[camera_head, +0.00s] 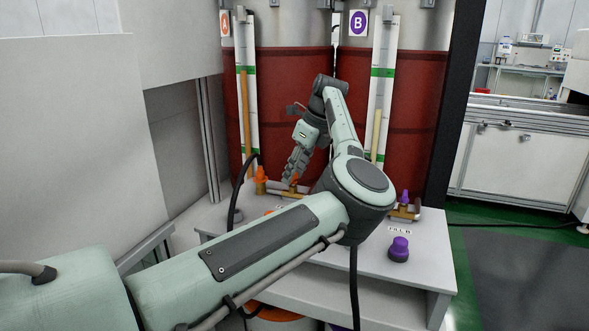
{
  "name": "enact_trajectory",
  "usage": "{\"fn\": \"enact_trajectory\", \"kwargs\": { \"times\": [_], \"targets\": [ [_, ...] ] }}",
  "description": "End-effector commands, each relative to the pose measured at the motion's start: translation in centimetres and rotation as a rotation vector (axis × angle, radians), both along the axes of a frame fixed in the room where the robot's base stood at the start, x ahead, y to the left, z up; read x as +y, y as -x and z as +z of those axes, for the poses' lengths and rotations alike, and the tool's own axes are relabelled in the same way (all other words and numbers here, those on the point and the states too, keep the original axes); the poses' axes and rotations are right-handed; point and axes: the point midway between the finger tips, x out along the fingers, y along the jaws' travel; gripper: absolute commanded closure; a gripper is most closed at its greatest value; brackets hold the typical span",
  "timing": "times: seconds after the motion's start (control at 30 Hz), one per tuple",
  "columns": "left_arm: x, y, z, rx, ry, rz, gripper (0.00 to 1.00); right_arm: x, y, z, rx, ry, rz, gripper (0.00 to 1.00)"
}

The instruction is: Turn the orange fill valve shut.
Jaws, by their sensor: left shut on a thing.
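The orange fill valve (295,181) is on a brass pipe at the back of the white bench, in front of tank A. Only a small orange part of it shows; my gripper hides the rest. My left gripper (290,178) reaches down from above, its fingers shut on the orange valve. The valve's turn angle cannot be told. My right gripper is not in view.
An orange-topped brass fitting (261,179) stands just left of my gripper. A purple valve (405,197) and a purple knob (398,248) are on the right of the bench (425,255). Red tanks (413,110) with level gauges rise behind. A black hose hangs at left.

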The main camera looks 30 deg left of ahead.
Motion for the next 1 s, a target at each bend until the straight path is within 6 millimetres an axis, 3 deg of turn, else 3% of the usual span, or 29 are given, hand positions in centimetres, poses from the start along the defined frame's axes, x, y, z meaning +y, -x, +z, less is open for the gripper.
{"fn": "enact_trajectory", "kwargs": {
  "times": [0.4,0.97,1.0],
  "targets": [
    [0.0,-0.2,0.1,-0.001,0.001,0.204,0.94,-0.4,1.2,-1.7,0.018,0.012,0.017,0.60],
    [0.0,-0.2,0.0,-0.004,0.002,0.238,0.94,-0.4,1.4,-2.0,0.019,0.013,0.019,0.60],
    [0.0,-0.2,0.0,-0.004,0.002,0.238,0.64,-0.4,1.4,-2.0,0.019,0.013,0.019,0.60]
  ]
}}
